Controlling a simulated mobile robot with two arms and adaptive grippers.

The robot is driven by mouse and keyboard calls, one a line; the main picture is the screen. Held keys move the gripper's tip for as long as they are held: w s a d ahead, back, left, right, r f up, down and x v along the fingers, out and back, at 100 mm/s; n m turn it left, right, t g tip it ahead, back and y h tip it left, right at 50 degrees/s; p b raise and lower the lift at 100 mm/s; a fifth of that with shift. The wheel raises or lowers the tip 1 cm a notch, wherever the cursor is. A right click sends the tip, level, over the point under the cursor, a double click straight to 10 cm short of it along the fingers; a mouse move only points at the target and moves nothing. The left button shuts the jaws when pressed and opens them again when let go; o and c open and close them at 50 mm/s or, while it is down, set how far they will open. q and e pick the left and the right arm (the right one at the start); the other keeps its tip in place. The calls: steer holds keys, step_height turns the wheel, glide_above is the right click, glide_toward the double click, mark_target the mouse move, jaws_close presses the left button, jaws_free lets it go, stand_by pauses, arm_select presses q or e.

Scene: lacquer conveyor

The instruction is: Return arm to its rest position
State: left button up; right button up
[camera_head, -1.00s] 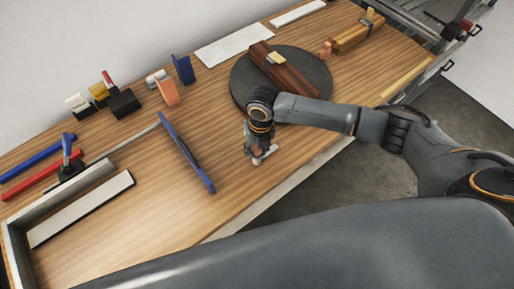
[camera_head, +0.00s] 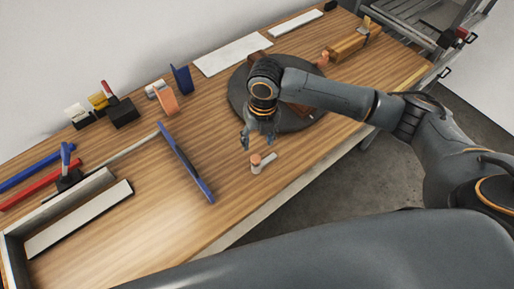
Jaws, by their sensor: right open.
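My right arm comes in from the right over the wooden workbench (camera_head: 210,222). Its gripper (camera_head: 258,143) points down above the bench, open and empty, in front of the dark round turntable (camera_head: 237,88). A small object with a copper-coloured top and a pale side arm (camera_head: 262,162) lies just below and in front of the gripper, apart from it. My right arm hides much of the turntable and of the brown wooden block (camera_head: 255,56) on it. My left gripper does not show.
A blue bar (camera_head: 186,165) lies left of the gripper. A grey-walled tray (camera_head: 60,203) is at the front left. Small tools (camera_head: 120,112), an orange holder (camera_head: 166,99) and a white panel (camera_head: 232,50) line the back. A wooden plane-like block (camera_head: 350,42) sits at the far right.

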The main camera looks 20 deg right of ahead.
steer(key=shift+r, duration=0.85)
